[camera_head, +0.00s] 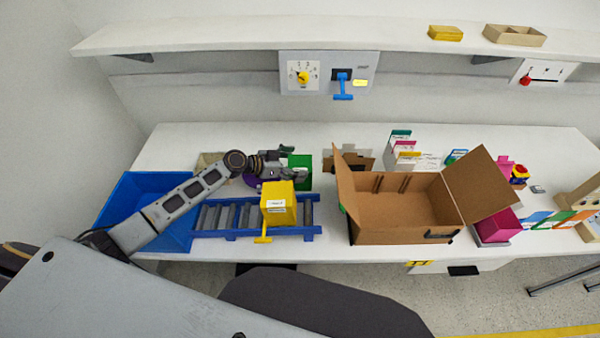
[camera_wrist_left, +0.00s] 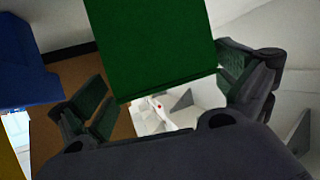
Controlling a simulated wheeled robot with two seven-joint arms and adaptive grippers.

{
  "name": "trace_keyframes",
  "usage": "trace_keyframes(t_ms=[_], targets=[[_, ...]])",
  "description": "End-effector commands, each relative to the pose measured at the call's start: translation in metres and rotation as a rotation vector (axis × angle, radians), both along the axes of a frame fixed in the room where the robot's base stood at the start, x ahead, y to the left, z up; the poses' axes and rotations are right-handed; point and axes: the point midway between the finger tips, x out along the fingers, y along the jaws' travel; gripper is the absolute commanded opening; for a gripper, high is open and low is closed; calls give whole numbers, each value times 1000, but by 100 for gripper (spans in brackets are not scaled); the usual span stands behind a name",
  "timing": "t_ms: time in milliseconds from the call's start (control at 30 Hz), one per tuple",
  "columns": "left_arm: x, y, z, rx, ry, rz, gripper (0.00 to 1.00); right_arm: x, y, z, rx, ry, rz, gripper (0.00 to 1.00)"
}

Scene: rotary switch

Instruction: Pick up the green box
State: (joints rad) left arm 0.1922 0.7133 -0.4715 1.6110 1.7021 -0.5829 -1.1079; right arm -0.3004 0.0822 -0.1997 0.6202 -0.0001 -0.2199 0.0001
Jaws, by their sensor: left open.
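The green box (camera_head: 301,163) stands on the white table behind the roller rack, left of the cardboard box. My left gripper (camera_head: 297,162) is at it, with its arm coming in from the left. In the left wrist view the green box (camera_wrist_left: 155,45) fills the upper middle, between the two spread fingers of the left gripper (camera_wrist_left: 168,88). The right finger is close to the box's edge, and the left finger is by its lower left corner. I cannot tell whether either touches it. My right gripper is not in view.
A yellow box (camera_head: 279,205) sits on the blue roller rack (camera_head: 240,216) in front. A blue bin (camera_head: 125,198) is at left. The open cardboard box (camera_head: 405,215) is at right. A wall panel (camera_head: 328,60) with a knob and blue handle is behind.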

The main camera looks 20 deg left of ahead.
Motion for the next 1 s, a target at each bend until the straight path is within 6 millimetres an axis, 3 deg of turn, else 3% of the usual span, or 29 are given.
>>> trace_keyframes(t_ms=[367,867,1000], targets=[[0,0,0,0,0,-1,100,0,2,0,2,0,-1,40],[-1,0,-1,0,2,-1,38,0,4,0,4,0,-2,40],[0,0,0,-1,1,-1,38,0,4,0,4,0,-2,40]])
